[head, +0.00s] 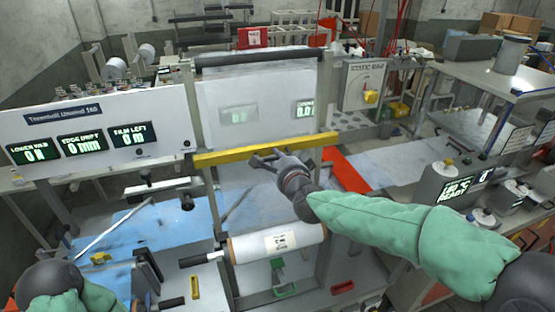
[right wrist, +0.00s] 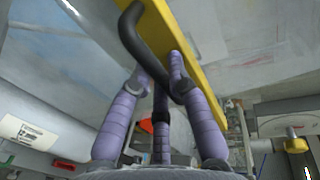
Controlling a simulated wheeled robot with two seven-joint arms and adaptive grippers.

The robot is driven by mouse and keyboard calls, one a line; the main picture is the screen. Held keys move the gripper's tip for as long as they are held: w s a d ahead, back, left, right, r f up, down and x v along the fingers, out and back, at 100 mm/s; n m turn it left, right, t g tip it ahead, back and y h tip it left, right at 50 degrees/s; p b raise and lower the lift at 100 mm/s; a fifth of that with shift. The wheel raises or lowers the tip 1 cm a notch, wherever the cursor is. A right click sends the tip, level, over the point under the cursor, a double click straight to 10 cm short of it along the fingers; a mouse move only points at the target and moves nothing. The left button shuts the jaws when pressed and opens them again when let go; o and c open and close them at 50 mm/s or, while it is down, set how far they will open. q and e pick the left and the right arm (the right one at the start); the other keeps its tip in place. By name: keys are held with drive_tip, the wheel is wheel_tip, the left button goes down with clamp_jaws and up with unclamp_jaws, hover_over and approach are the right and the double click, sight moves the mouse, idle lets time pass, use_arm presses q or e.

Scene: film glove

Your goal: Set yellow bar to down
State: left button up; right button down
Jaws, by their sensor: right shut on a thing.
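The yellow bar (head: 235,155) runs across the front of the clear guard panel, rising slightly to the right in the head view. It also shows in the right wrist view (right wrist: 209,52), running down from the top. A black curved handle (right wrist: 138,35) lies against it there. My right gripper (head: 262,157) is at the middle of the bar. Its purple fingers (right wrist: 160,75) are closed around the handle; the exact contact is partly hidden. My left arm shows only at the lower left of the head view, and its gripper is not visible.
A white film roll (head: 278,243) lies below the bar. A display panel (head: 90,125) stands to the left. A control box with a yellow knob (head: 370,96) is at the back right. A grey device with a display (head: 450,187) stands on the right.

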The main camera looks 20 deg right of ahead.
wheel_tip(320, 180, down, 4)
drive_tip(key=b, duration=0.3)
drive_tip(key=shift+f, duration=0.1)
drive_tip(key=c, duration=1.2)
unclamp_jaws()
drive_tip(key=v, duration=1.2)
